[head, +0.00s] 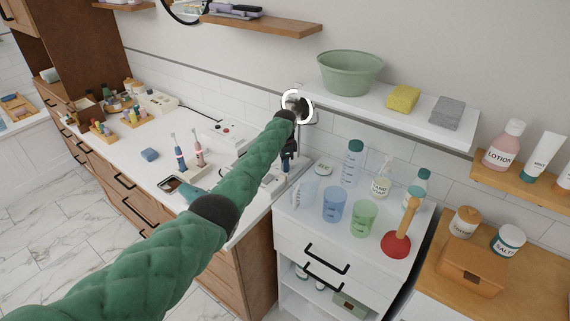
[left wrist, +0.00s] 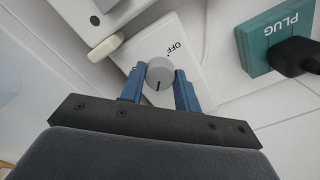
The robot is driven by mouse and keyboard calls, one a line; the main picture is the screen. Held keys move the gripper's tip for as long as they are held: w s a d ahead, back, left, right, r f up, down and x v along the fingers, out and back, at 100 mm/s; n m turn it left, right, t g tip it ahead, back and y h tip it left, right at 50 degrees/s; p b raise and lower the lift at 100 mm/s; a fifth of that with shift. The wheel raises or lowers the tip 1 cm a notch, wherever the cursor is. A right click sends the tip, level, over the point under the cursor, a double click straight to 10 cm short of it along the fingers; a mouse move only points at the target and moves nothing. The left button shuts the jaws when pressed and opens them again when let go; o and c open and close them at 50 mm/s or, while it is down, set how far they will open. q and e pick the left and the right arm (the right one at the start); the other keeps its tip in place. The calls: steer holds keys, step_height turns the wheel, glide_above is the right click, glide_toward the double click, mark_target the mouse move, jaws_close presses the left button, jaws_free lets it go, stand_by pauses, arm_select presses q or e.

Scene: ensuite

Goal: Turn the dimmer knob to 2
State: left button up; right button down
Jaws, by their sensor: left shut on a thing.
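The dimmer knob (left wrist: 160,68) is a round grey knob with a dark pointer line, on a white plate (left wrist: 133,55) in the left wrist view. The plate reads OFF above and right of the knob. The pointer line faces down in that view, toward my gripper's palm. No number 2 can be read. My left gripper (left wrist: 160,75) has its two blue fingers on either side of the knob, shut on it. In the head view my left gripper (head: 289,154) points down at the back of the counter, and the knob is hidden. My right gripper is not in view.
A teal block marked PLUG (left wrist: 265,42) with a black plug sits right of the fingers. Two toothbrushes (head: 180,158) stand on the white counter (head: 135,158). Cups, bottles and a plunger (head: 396,243) stand on the cabinet at right. A shelf (head: 385,112) holds a green basin.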

arm_select(q)
steer(key=shift+w+r, duration=0.15)
steer(key=shift+r, duration=0.15)
steer(key=o, duration=1)
steer(key=shift+f, duration=0.15)
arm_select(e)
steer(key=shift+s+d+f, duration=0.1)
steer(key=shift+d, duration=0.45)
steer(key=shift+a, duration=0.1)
arm_select(q)
steer(key=shift+r+b, duration=0.3)
steer(key=shift+r, duration=0.15)
step_height(320, 180, up, 6)
steer(key=shift+f+b, duration=0.15)
steer(key=shift+b, duration=0.8)
steer(key=shift+r, duration=0.6)
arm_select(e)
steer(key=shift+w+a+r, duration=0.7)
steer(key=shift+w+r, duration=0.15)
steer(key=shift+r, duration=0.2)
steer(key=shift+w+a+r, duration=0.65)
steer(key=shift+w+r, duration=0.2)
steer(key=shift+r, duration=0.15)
arm_select(q)
steer(key=shift+f, duration=0.1)
